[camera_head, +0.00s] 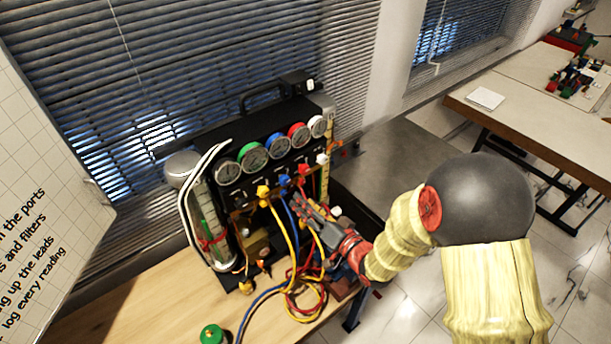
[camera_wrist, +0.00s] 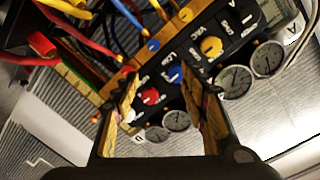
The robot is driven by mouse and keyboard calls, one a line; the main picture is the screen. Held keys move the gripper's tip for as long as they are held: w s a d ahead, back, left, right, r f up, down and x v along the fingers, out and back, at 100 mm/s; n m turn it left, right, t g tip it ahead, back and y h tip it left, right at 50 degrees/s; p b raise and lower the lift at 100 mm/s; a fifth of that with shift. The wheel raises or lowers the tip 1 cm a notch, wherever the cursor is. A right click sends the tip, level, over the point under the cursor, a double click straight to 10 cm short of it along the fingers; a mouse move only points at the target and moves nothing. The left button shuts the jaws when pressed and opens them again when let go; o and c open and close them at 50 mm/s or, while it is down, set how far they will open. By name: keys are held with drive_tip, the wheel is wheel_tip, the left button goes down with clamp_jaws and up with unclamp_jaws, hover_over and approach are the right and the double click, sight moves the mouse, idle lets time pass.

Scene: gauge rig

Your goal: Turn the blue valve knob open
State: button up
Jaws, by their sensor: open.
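The blue valve knob (camera_head: 284,181) is on the front of the black gauge rig (camera_head: 190,150), between the yellow knob (camera_head: 263,191) and the red knob. In the wrist view the blue knob (camera_wrist: 176,74) lies between my finger lines, nearer the right finger, beside a "LOW" label. The red knob (camera_wrist: 150,96) also shows between the fingers, nearer the left one. My gripper (camera_head: 303,202) is open in front of the rig, just below and right of the blue knob. The wrist view shows both fingers (camera_wrist: 165,95) spread apart. Contact with the knob cannot be told.
Yellow, blue and red hoses (camera_head: 288,232) hang from the rig close to my gripper and coil on the wooden bench (camera_head: 155,300). Round gauges (camera_head: 254,156) sit above the knobs. A grey surface (camera_head: 400,150) lies right of the rig.

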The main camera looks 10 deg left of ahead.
sight(286, 182)
drive_tip(key=shift+m+t+y, duration=0.3)
drive_tip(key=shift+m+y, duration=0.1)
drive_tip(key=shift+y, duration=0.2)
drive_tip(key=shift+w+a+r+p, duration=0.25)
drive_tip(key=shift+w+a+r, duration=0.2)
drive_tip(key=shift+w+a, duration=0.5)
drive_tip(key=shift+w+a+r+p, duration=0.2)
drive_tip(key=shift+w+a+r, duration=0.3)
drive_tip(key=shift+a, duration=0.75)
drive_tip(key=shift+w+a+r+p, duration=0.25)
drive_tip(key=shift+w+a+r, duration=0.15)
drive_tip(key=shift+w+a, duration=0.55)
drive_tip(key=shift+s+a, duration=0.15)
drive_tip(key=shift+c, duration=0.4)
clamp_jaws()
